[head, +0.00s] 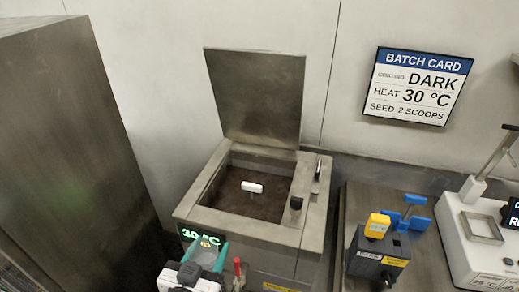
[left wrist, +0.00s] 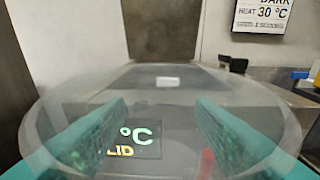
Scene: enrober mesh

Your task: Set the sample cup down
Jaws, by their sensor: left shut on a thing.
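A clear, see-through cup (left wrist: 165,90) fills much of the left wrist view, with its round rim towards the far side. My left gripper (left wrist: 160,125) has its teal fingers on either side of the cup and is shut on it. In the head view my left gripper (head: 207,258) is at the bottom, in front of the tank's display; the cup is hard to make out there. My right gripper is not in view.
An open steel tank (head: 185,207) holds dark brown contents with a white piece (head: 252,187) in the middle; its lid (head: 258,95) stands up. A green display (head: 198,234) reads 30 °C. To the right are a yellow-knobbed control box (head: 375,255) and a white instrument (head: 480,240). A tall steel cabinet (head: 75,140) stands left.

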